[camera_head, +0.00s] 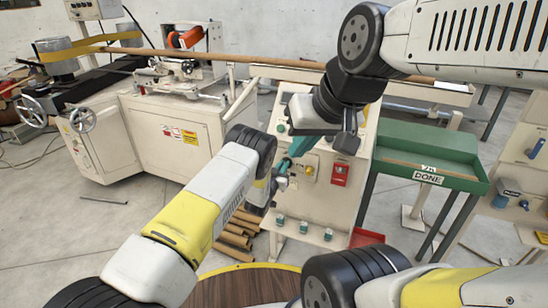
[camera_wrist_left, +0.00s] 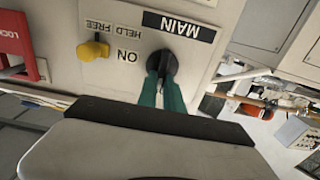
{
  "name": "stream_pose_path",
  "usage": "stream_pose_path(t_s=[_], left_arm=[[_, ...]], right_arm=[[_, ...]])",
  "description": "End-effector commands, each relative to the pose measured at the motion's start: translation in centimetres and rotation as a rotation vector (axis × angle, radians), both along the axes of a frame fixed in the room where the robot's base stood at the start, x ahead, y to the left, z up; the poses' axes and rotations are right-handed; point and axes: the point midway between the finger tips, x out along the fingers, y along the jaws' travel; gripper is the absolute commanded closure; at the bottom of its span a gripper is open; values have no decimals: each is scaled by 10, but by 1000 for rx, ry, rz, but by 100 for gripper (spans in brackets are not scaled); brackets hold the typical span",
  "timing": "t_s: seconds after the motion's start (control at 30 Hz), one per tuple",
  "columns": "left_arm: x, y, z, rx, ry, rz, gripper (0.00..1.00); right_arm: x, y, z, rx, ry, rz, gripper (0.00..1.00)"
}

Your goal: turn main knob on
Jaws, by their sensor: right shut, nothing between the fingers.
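The main knob (camera_wrist_left: 162,62) is black and sits by the MAIN and ON labels on a pale panel, upside down in the left wrist view. The teal fingers of my left gripper (camera_wrist_left: 164,88) lie close on both sides of the knob and appear shut on it. In the head view my left gripper (camera_head: 284,168) is at the panel, left of a yellow button; the knob is largely hidden there.
A yellow button (camera_wrist_left: 93,49) and a red lock piece (camera_wrist_left: 22,50) sit beside the knob. The panel (camera_head: 325,205) has several teal knobs low down. A green tray table (camera_head: 430,145) stands to the right, a winding machine (camera_head: 150,135) to the left.

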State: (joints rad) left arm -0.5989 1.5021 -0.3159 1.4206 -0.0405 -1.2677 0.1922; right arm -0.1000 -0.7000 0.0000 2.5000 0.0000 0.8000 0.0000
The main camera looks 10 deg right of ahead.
Motion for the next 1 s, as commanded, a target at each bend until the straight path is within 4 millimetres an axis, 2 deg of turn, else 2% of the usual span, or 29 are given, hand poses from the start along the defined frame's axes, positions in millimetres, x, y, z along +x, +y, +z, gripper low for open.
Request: stream_pose_path(t_s=[0.53, 1.0], left_arm=[[-1, -1, 0, 52, -35, -1, 100], [-4, -5, -2, 367, -247, -1, 100]], right_arm=[[0, 0, 0, 0, 0, 0, 100], [0, 0, 0, 0, 0, 0, 100]])
